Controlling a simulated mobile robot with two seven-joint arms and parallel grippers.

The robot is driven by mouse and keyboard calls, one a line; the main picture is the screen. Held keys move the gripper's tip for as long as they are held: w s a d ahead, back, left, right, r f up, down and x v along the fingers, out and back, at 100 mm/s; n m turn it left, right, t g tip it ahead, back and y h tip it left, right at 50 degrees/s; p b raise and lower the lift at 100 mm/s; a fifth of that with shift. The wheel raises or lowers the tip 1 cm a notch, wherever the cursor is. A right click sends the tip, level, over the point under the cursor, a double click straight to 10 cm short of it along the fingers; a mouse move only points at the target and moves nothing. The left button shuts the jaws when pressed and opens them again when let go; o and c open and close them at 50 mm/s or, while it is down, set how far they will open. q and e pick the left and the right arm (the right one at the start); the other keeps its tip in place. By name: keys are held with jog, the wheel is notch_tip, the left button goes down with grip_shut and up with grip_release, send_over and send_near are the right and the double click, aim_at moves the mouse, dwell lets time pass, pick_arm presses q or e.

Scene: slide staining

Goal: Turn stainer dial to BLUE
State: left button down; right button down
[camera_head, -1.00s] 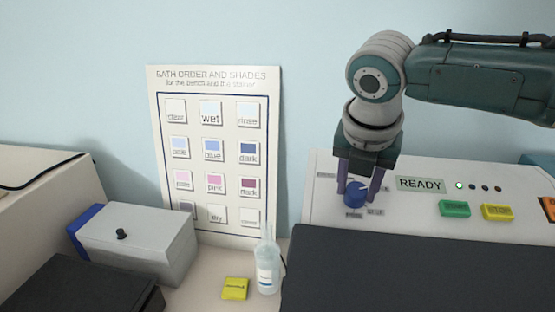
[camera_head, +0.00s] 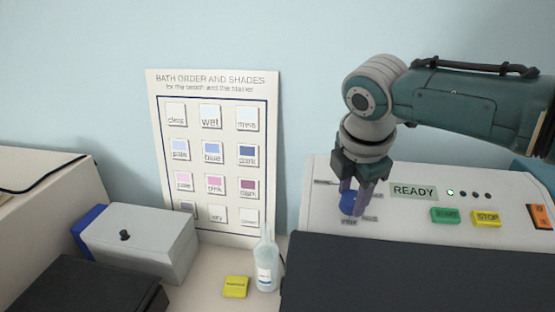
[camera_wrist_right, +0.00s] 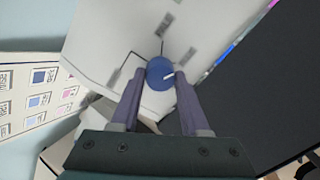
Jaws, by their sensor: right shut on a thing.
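The stainer (camera_head: 325,215) is a white panel with a blue dial (camera_head: 348,203) at its left end. Small labels surround the dial, too small to read. My right gripper (camera_head: 355,200) points down over the dial with its fingers shut on it. In the right wrist view the blue dial (camera_wrist_right: 160,73) sits between the tips of the two purple fingers (camera_wrist_right: 157,85). My left gripper is not in view.
The panel has a READY display (camera_head: 413,191), a green button (camera_head: 446,215), a yellow STOP button (camera_head: 486,219) and an orange switch (camera_head: 540,215). A shade chart (camera_head: 262,170) stands behind. A bottle (camera_head: 266,268), a yellow block (camera_head: 236,287) and a grey box (camera_head: 150,235) are left.

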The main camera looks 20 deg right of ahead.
jog(key=shift+m, duration=0.5)
jog(key=shift+c, duration=2)
grip_release()
jog(key=shift+s+a+r, duration=0.1)
jog(key=shift+r, duration=0.45)
jog(key=b+v, duration=0.2)
jog(key=v, duration=0.6)
jog(key=shift+s+r, duration=0.15)
jog(key=shift+r, duration=0.25)
jog(key=shift+a, duration=0.1)
